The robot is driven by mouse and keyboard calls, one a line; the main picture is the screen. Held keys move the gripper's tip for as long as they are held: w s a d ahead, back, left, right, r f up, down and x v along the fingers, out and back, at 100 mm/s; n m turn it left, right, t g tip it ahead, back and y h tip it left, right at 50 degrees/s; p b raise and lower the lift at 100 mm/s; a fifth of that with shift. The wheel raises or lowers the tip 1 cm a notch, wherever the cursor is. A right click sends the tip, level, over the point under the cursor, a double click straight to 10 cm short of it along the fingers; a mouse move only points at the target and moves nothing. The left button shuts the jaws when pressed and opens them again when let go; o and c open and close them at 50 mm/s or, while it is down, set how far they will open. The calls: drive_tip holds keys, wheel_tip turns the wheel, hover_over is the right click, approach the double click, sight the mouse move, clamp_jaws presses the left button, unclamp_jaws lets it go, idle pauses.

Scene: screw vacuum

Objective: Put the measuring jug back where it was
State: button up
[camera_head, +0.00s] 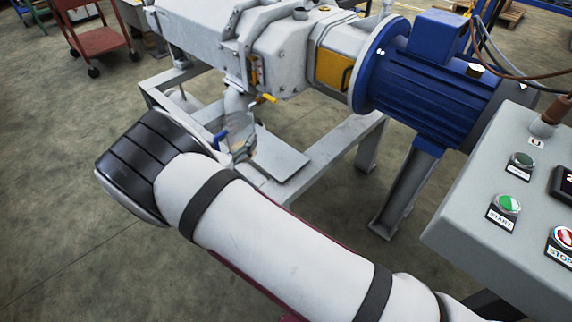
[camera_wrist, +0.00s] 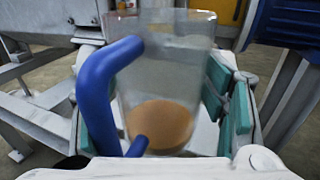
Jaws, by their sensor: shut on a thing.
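The measuring jug (camera_wrist: 175,85) is clear, with a blue handle (camera_wrist: 98,95) on its left and orange-brown contents at the bottom. It fills the middle of the wrist view and looks upright. My gripper (camera_wrist: 160,98) is shut on the jug; teal finger pads show on its right side, and the handle partly hides the left finger. In the head view the jug (camera_head: 238,128) is small, below the machine's outlet with a yellow lever (camera_head: 263,99), and partly hidden by my arm. I cannot tell whether its base touches the flat grey plate (camera_head: 283,162) beside it.
The grey machine (camera_head: 285,50) with a blue motor (camera_head: 425,95) stands on a grey frame (camera_head: 340,145), close around the jug. A control panel (camera_head: 520,190) with START and STOP buttons is at the right. A red cart (camera_head: 98,40) stands far left. Floor at left is clear.

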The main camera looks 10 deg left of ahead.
sight(232, 151)
drive_tip(key=f, duration=0.1)
drive_tip(key=a+f+b, duration=0.1)
drive_tip(key=f, duration=0.1)
drive_tip(key=s+a+f, duration=0.1)
drive_tip(key=shift+f+b, duration=0.25)
drive_tip(key=shift+b, duration=0.15)
drive_tip(key=shift+d+f, duration=0.1)
drive_tip(key=shift+f, duration=0.1)
drive_tip(key=shift+w+d+f+b, duration=0.8)
drive_tip(key=shift+w+d, duration=0.55)
drive_tip(key=shift+d, duration=0.9)
drive_tip(key=shift+w+d+f+b, duration=0.8)
drive_tip(key=shift+w+d, duration=0.6)
drive_tip(key=shift+d, duration=0.8)
drive_tip(key=shift+w+d+f+b, duration=0.75)
drive_tip(key=shift+w+d, duration=0.6)
drive_tip(key=shift+d, duration=0.9)
drive_tip(key=shift+f, duration=0.25)
drive_tip(key=o, duration=1.7)
drive_tip(key=shift+c, duration=0.2)
